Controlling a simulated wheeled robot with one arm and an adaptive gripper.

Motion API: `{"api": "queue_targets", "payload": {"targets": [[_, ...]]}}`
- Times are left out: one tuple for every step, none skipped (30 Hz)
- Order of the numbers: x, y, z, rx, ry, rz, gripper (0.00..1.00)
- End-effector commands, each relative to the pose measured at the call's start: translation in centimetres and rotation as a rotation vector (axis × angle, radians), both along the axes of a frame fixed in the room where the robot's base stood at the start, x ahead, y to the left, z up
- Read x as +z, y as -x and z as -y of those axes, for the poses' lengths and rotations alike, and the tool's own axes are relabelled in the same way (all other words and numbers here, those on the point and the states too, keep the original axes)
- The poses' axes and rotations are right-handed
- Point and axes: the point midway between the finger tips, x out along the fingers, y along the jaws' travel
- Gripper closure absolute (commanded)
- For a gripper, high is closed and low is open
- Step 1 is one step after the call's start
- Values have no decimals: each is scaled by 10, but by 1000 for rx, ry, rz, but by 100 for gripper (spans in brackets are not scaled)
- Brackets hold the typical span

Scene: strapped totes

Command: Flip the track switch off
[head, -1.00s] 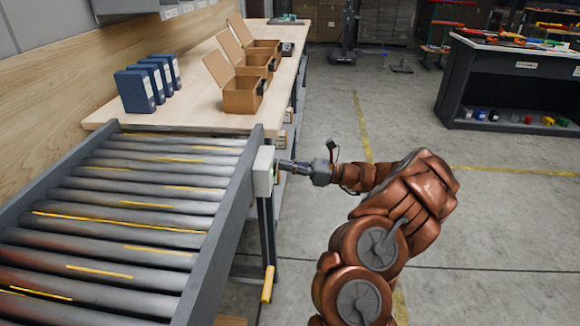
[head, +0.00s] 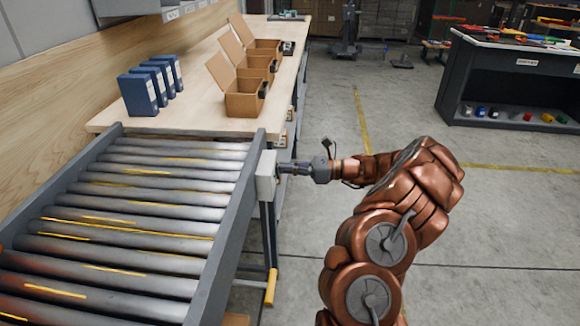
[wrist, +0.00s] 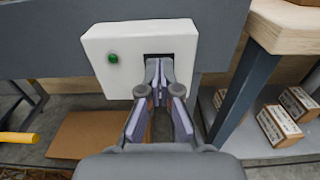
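The track switch is a white box (wrist: 105,68) on the conveyor's grey side rail, with a lit green lamp (wrist: 113,58) on its left and a dark slot at its right. In the head view the switch box (head: 266,176) is at the rail's far right end. My gripper (wrist: 158,72) points straight at the slot in the wrist view, its fingertips close together in front of it. They hide most of the slot, and no lever can be made out. In the head view my gripper (head: 284,168) reaches the box from the right.
The roller conveyor (head: 130,230) fills the left. A wooden bench (head: 200,124) behind it holds blue binders (head: 140,92) and open cardboard boxes (head: 245,103). A yellow handle (head: 270,287) hangs below the rail. The floor to the right is clear up to a dark workbench (head: 460,80).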

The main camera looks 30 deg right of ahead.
Motion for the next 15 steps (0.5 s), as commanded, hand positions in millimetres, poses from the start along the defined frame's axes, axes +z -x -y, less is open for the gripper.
{"api": "queue_targets", "payload": {"targets": [[3, 3, 5, 0, 0, -2, 100], [5, 4, 8, -1, 0, -2, 100], [6, 8, 14, -3, 0, -1, 100], [7, 10, 19, -4, -1, -1, 100], [8, 13, 24, -6, 0, 0, 100], [9, 16, 31, -8, 1, 0, 100], [6, 19, 37, -9, 2, -1, 100], [5, 23, 42, -11, 2, -1, 100], [6, 29, 48, -11, 1, 0, 100], [7, 32, 52, -9, 0, 0, 100], [7, 36, 56, -7, 1, 1, 100], [8, 40, 62, -6, 2, 0, 100], [9, 44, 67, -7, 3, -1, 100], [9, 47, 72, -7, 5, -1, 100], [11, 51, 77, -6, 4, 1, 100]]}}
